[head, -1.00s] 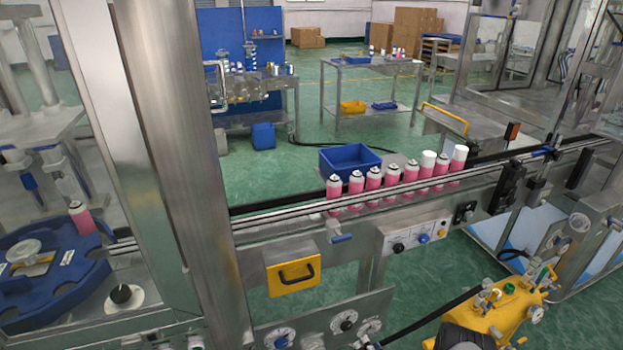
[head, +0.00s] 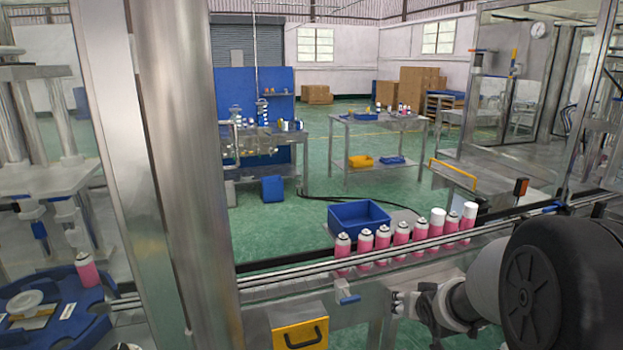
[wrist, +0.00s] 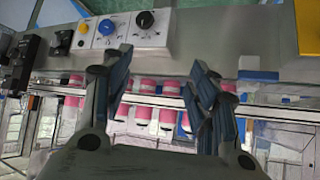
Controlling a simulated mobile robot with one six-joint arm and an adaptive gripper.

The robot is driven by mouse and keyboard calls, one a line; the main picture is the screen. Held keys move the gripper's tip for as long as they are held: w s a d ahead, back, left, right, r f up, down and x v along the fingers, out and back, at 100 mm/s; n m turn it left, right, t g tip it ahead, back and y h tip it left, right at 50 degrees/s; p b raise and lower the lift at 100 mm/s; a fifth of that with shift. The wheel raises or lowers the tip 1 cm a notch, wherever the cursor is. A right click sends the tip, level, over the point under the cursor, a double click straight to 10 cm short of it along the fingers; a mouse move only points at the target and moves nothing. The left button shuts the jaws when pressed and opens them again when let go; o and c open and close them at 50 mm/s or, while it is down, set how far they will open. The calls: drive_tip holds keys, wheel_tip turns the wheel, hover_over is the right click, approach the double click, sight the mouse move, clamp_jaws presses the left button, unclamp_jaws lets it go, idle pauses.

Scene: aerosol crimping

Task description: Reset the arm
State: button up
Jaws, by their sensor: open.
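My gripper (wrist: 160,95) is open and empty in the wrist view, its two dark fingers spread apart. Beyond the fingers that view shows the conveyor rails and several pink cans (wrist: 144,88). My arm fills the lower right of the head view, and part of my gripper (head: 412,303) shows at its left end, in front of the conveyor. In the head view the row of pink cans (head: 382,243) stands upright on the conveyor (head: 290,277), some with white caps. My gripper touches none of them as far as I can see.
A control panel with knobs (wrist: 123,25) is close by in the wrist view. A blue bin (head: 359,215) sits behind the conveyor. A thick metal post (head: 190,150) stands at left, beside a blue rotary table (head: 75,318) holding one pink can. Open green floor lies behind.

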drive_tip(key=s+a+r+g, duration=0.1)
drive_tip(key=s+a+r, duration=0.2)
drive_tip(key=s, duration=0.8)
drive_tip(key=s+a+r+n+g, duration=0.1)
drive_tip(key=s+a+r+g, duration=0.1)
drive_tip(key=s, duration=1)
drive_tip(key=s+a+r+n+g+y, duration=0.1)
drive_tip(key=s+a+r, duration=0.4)
drive_tip(key=s, duration=0.7)
drive_tip(key=shift+s+r+g, duration=0.15)
drive_tip(key=shift+s+g, duration=0.1)
drive_tip(key=shift+g, duration=0.25)
drive_tip(key=shift+c, duration=0.4)
